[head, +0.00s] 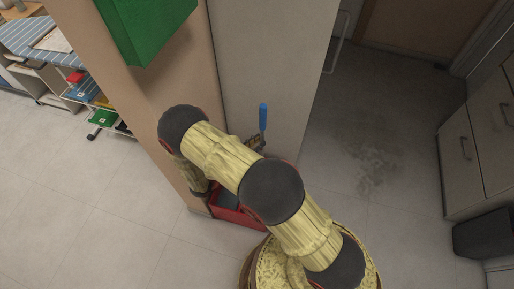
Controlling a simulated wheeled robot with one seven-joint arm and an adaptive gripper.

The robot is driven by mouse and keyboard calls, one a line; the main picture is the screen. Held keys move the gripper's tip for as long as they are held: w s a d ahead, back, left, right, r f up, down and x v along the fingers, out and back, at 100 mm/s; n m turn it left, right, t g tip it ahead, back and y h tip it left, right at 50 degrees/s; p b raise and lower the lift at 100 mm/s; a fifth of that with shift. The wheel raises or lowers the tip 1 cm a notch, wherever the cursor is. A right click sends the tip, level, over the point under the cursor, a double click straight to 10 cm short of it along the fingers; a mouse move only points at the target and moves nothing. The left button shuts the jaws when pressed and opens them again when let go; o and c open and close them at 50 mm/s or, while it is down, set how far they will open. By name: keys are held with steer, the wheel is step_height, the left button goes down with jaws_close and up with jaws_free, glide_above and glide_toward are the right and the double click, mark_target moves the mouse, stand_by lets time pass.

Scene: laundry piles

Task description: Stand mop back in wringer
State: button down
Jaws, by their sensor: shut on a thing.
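The mop shows as a blue handle end (263,117) standing roughly upright in front of the pale wall panel. My gripper (257,143) is just below that blue end, shut on the mop handle and partly hidden by my arm. The rest of the mop and its head are hidden behind my arm. A red wringer bucket (238,214) with a dark inside stands on the floor at the foot of the wall, partly covered by my arm. I cannot tell whether the mop head is in the wringer.
A green box (146,30) juts out at the upper left. A shelf cart (104,118) stands at left. Drawers (466,150) and a black bin (482,233) are at right. The tiled floor (120,210) at lower left is clear; a dark stain (375,165) marks the right floor.

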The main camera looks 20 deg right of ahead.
steer(key=shift+f, duration=1.1)
steer(key=shift+f+b, duration=0.1)
steer(key=shift+b, duration=0.25)
steer(key=c, duration=1.7)
jaws_free()
steer(key=shift+c, duration=0.2)
steer(key=r+p+v, duration=0.1)
steer(key=p+v, duration=0.2)
steer(key=v, duration=0.9)
steer(key=shift+f, duration=0.4)
